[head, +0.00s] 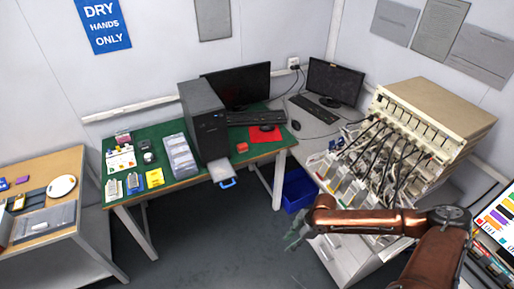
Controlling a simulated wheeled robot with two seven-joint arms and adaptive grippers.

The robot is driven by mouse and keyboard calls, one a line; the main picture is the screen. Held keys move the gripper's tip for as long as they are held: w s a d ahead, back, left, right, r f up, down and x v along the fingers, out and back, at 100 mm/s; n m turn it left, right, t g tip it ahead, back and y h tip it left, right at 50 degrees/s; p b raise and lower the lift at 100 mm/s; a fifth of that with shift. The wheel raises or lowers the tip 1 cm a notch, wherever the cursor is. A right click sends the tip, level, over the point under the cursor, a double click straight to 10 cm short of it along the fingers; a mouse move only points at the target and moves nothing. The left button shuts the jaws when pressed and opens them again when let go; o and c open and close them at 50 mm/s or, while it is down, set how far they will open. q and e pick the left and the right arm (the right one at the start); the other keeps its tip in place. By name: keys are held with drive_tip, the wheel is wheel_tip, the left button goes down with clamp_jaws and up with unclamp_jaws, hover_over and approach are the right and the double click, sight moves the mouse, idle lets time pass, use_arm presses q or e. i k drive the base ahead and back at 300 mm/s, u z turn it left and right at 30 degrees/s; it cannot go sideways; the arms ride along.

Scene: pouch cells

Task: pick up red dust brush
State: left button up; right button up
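No red dust brush can be made out for certain. A small red object (242,147) lies near the front edge of the green-topped table (200,181), right of the black computer tower; its shape is too small to tell. A pinkish-red item (123,138) lies at the back left of the same table. My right gripper (293,236) hangs over the floor, in front of the blue bin and away from both red items. Its fingers are small and blurred, and I see nothing clearly held. My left gripper is out of view.
A black computer tower (204,121), a monitor (238,84) and a red mat (265,134) occupy the green table. A rack with cables (432,101) stands at right. A blue bin (298,189) is on the floor. A wooden table (62,164) stands left. The middle floor is clear.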

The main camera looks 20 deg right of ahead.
sight(242, 148)
drive_tip(key=z, duration=0.6)
drive_tip(key=i, duration=0.75)
drive_tip(key=z, duration=0.45)
drive_tip(key=i, duration=0.8)
drive_tip(key=u, duration=0.95)
drive_tip(key=i, duration=0.7)
drive_tip(key=u, duration=0.75)
